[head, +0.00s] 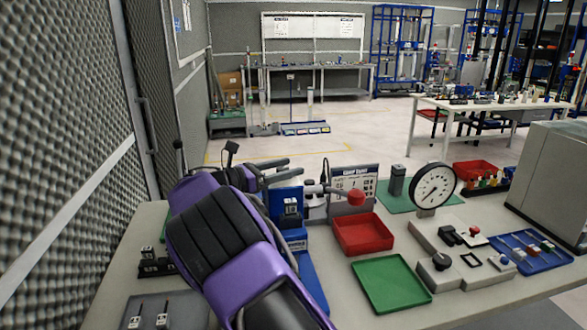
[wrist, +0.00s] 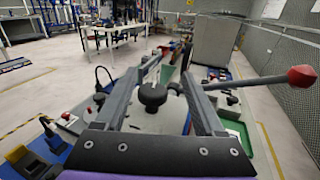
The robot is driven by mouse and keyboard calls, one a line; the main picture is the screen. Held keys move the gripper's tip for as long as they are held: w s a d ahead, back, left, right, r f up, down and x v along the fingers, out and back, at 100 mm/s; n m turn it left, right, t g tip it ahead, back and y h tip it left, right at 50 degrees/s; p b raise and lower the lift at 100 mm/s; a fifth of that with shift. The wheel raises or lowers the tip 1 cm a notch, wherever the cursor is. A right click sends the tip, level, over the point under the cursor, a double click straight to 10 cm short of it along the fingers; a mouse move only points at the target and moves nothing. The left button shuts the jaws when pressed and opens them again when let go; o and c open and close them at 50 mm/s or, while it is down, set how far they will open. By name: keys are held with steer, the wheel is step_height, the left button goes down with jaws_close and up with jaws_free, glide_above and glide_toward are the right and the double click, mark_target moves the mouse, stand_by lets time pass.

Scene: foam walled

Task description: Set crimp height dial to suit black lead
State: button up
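My gripper (head: 293,168) is open above the blue crimp press (head: 291,222), with its fingers pointing right in the head view. In the wrist view my gripper (wrist: 169,68) has its two fingers spread, with a black round knob (wrist: 152,95) showing in the gap between them. I cannot tell whether the fingers touch it, and its setting cannot be read. A lever with a red ball (head: 356,197) is beside the press; the ball also shows at right in the wrist view (wrist: 302,76). A chart board (head: 355,182) stands behind it, its text too small to read. I cannot pick out the black lead.
A red tray (head: 362,234) and a green tray (head: 391,284) lie right of the press. A round gauge (head: 433,187), a grey fixture with a black knob (head: 441,261) and a blue tool tray (head: 531,251) are farther right. A grey cabinet (head: 552,180) bounds the bench.

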steer(key=shift+w+a+f, duration=0.2)
steer(key=shift+a+f, duration=0.05)
steer(key=shift+f, duration=0.15)
steer(key=shift+a, duration=0.3)
steer(key=shift+s+d+r, duration=0.1)
steer(key=shift+r, duration=0.05)
steer(key=shift+s+a, duration=0.1)
steer(key=shift+a, duration=0.1)
steer(key=v, duration=1.7)
steer(key=shift+f+p, duration=0.3)
steer(key=shift+f, duration=0.1)
